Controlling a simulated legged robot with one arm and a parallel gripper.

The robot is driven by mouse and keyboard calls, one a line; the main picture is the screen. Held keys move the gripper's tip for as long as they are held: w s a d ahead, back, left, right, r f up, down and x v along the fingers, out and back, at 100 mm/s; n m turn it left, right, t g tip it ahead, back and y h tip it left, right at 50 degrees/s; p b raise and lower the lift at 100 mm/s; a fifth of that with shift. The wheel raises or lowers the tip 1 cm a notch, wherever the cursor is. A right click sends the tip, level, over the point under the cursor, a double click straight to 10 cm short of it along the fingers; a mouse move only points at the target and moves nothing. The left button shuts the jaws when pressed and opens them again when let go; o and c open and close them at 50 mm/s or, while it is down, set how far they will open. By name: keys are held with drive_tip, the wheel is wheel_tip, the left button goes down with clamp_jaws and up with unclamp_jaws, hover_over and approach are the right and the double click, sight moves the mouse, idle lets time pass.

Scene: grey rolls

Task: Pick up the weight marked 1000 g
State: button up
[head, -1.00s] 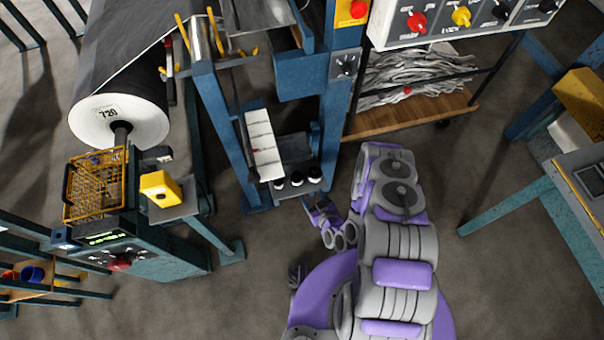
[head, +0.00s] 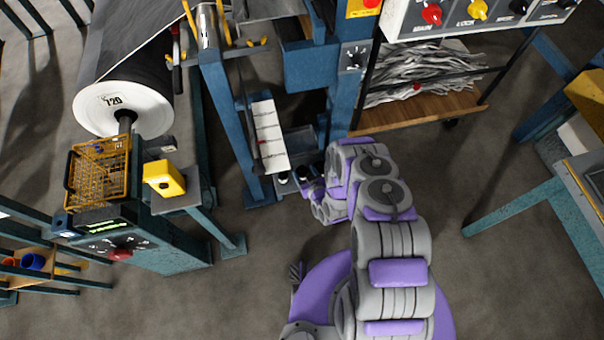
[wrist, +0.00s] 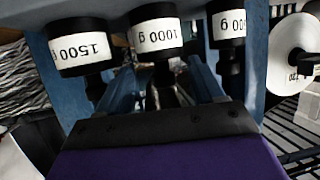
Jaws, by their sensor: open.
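The weight marked 1000 g (wrist: 156,36) is a black cylinder with a white label band, in the upper middle of the wrist view. A weight marked 1500 g (wrist: 82,46) stands to its left. A third weight (wrist: 229,26) stands to its right, its label partly cut off. My gripper (wrist: 160,88) is open, facing the middle weight, with nothing seen between its jaws. In the head view my gripper (head: 309,190) is at the front of the blue stand, close to the black-and-white weights (head: 284,178), and partly hides them. I cannot tell whether it touches any.
The blue stand (head: 224,120) has uprights on both sides of the weights. A large roll (head: 124,105), a yellow box (head: 164,178) and an orange basket (head: 98,175) are left. A wooden shelf (head: 425,118) is right. Floor in front is open.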

sight(302, 172)
drive_tip(key=b+x, duration=0.2)
drive_tip(key=x, duration=0.2)
drive_tip(key=shift+w+a+f, duration=0.2)
drive_tip(key=shift+a+f, duration=0.05)
drive_tip(key=shift+f, duration=0.1)
clamp_jaws()
drive_tip(key=shift+r, duration=0.1)
